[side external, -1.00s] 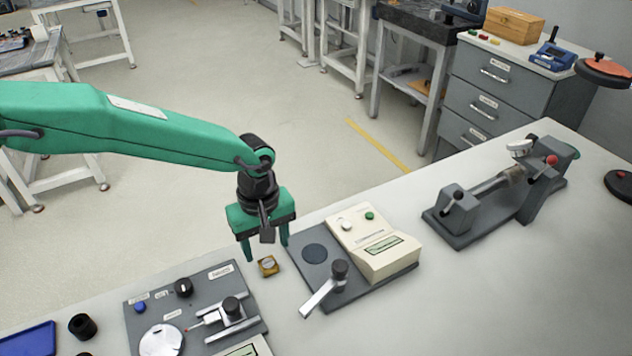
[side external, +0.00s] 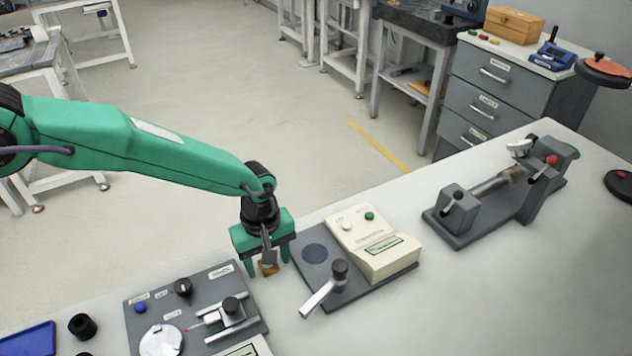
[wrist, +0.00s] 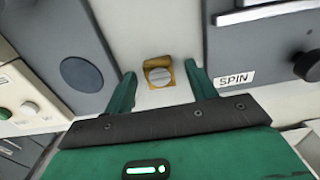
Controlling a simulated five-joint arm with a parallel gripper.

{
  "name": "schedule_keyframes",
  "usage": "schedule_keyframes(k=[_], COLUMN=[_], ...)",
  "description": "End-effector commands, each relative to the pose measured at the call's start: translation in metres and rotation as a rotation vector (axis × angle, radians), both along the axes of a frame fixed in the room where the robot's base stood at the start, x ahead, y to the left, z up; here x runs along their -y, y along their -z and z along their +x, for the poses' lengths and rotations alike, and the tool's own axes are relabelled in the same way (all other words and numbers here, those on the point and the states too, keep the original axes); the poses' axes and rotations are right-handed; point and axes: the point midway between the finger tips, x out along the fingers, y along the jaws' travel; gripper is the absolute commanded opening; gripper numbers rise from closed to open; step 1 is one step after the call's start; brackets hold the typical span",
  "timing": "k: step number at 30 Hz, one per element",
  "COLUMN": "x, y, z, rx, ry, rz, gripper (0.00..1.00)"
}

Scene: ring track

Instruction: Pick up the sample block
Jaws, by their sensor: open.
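The sample block (side external: 268,269) is a small brass-coloured block on the white bench, partly hidden behind my gripper in the side view. In the wrist view the block (wrist: 158,72) shows a round grey face on top and lies between my two green fingers, nearer their tips. My gripper (side external: 268,270) is open and low over the bench, with a finger on each side of the block. In the wrist view my gripper (wrist: 159,72) shows a gap between each finger and the block.
A grey plate with a cream instrument box (side external: 375,243) and a lever stands just right of my gripper. A grey panel (side external: 195,305) with knobs and a disc lies to the left. A clamp-like device (side external: 500,195) stands farther right. White bench between them is free.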

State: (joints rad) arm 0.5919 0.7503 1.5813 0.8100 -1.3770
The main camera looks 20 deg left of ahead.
Motion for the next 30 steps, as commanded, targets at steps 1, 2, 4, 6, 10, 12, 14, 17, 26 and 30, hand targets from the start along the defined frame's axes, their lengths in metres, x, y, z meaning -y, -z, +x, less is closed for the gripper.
schedule_keyframes(k=[1,2,4,6,10,12,14,17,26,30], x=[0.0,0.0,0.0,0.0,0.0,0.0,0.0,0.0,0.001,0.001], y=[0.0,0.0,0.0,0.0,0.0,-0.001,-0.001,-0.001,-0.013,-0.03], z=[0.0,0.0,0.0,0.0,0.0,0.0,0.0,0.0,0.001,0.001], rx=[0.0,0.0,0.0,0.0,0.0,0.001,0.001,0.001,0.003,0.004], ry=[0.0,0.0,0.0,0.0,0.0,0.0,0.0,0.0,0.0,0.0], rz=[0.0,0.0,0.0,0.0,0.0,-0.001,-0.001,-0.001,-0.001,-0.002], gripper=[0.56,0.56,0.47,0.33,0.07,0.03,0.03,0.03,0.03,0.03])
